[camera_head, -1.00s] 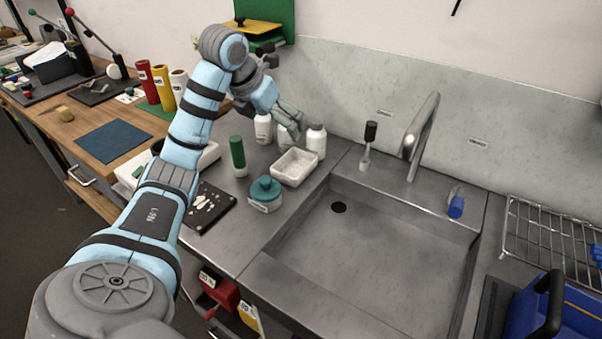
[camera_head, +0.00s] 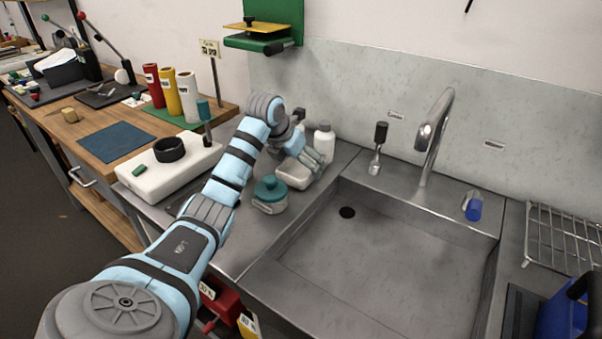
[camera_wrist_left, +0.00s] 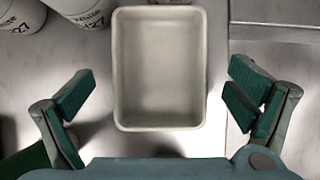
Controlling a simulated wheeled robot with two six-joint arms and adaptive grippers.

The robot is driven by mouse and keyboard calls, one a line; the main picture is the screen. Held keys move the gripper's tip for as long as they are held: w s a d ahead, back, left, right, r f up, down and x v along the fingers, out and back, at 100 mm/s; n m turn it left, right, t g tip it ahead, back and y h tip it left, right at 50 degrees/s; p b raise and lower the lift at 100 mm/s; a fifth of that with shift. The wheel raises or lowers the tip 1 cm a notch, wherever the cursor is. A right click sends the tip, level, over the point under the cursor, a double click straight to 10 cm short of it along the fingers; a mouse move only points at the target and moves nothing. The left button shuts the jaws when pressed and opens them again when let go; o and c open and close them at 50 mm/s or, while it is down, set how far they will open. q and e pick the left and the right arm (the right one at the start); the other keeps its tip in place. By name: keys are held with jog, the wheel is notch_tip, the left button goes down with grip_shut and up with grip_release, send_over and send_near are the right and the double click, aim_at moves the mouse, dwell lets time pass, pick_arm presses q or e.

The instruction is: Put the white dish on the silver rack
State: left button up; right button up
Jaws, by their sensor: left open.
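The white dish (camera_head: 290,177) is a small rectangular tray on the steel counter left of the sink. In the left wrist view the dish (camera_wrist_left: 160,70) is empty and lies upright, centred ahead between the fingers. My left gripper (camera_head: 314,160) is over the dish and hides part of it in the head view. In the wrist view the left gripper (camera_wrist_left: 162,92) is open, its green-padded fingers apart on both sides of the dish with gaps. The silver rack (camera_head: 562,238) is a wire rack on the counter right of the sink.
A white bottle (camera_head: 324,143) stands close behind the dish and a teal-lidded jar (camera_head: 270,192) in front of it. The sink (camera_head: 385,250), with its tall faucet (camera_head: 432,140), lies between dish and rack. A blue case (camera_head: 572,315) stands in front of the rack.

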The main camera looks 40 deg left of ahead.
pick_arm(q)
jog(key=shift+w+f, duration=0.35)
jog(key=shift+f, duration=0.25)
jog(key=shift+s+r, duration=0.1)
jog(key=shift+f, duration=0.25)
